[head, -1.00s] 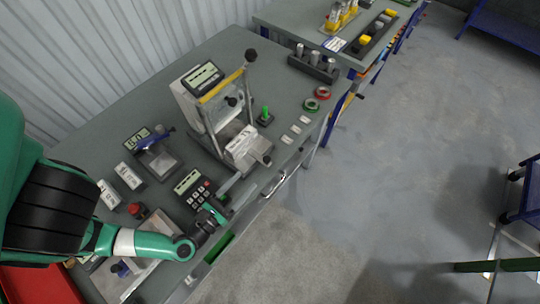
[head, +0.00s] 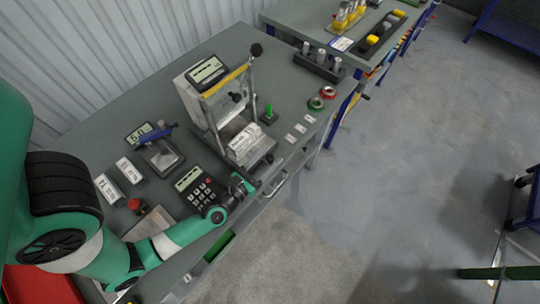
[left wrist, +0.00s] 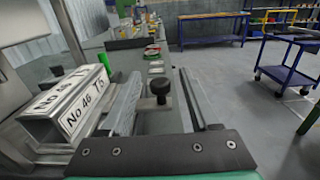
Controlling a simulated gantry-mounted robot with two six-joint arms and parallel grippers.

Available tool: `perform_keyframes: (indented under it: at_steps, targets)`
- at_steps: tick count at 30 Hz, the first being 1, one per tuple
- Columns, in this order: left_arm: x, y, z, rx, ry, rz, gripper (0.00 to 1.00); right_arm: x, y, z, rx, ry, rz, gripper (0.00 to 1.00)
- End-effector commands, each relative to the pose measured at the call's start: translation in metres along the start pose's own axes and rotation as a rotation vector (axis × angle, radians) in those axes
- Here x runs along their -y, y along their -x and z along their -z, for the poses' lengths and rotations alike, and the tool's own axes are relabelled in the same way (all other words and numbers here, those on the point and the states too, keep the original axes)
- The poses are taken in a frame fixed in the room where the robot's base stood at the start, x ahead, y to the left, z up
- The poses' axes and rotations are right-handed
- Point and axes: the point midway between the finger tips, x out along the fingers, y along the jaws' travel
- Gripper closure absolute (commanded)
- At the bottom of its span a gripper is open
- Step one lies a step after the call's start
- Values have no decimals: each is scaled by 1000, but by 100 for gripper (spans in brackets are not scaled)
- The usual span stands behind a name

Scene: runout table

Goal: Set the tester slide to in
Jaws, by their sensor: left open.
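The tester (head: 215,95) stands on the grey bench, with a display on top, two posts and a lever arm with a black ball. Its slide (head: 258,152) juts from the front and carries a white labelled block (head: 243,140). In the left wrist view the block (left wrist: 75,105) reads "No 46 T5", and a black knob (left wrist: 160,90) shows upright ahead. My left gripper (head: 268,182) is open at the bench's front edge, just in front of the slide. In the wrist view its fingers flank the knob, with no clear contact. My right gripper is not in view.
A keypad unit (head: 196,187) lies beside my left wrist. A green button post (head: 268,114), white tags (head: 300,128) and red and green rings (head: 322,97) lie to the right. Open floor lies right of the bench.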

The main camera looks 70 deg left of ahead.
Motion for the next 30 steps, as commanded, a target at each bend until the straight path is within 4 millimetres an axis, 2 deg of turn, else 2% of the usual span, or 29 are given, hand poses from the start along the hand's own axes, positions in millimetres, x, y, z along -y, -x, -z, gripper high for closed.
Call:
perform_keyframes:
  at_steps: [3, 11, 21, 30]
  targets:
    - [0, -9, -1, 1, -1, -1, 38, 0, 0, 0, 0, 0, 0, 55]
    - [0, -10, 0, 0, -1, 0, 38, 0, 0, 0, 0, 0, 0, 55]
    - [0, -10, 0, 0, -1, 0, 99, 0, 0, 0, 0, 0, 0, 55]
    - [0, -10, 0, 0, -1, 0, 100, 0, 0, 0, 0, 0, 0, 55]
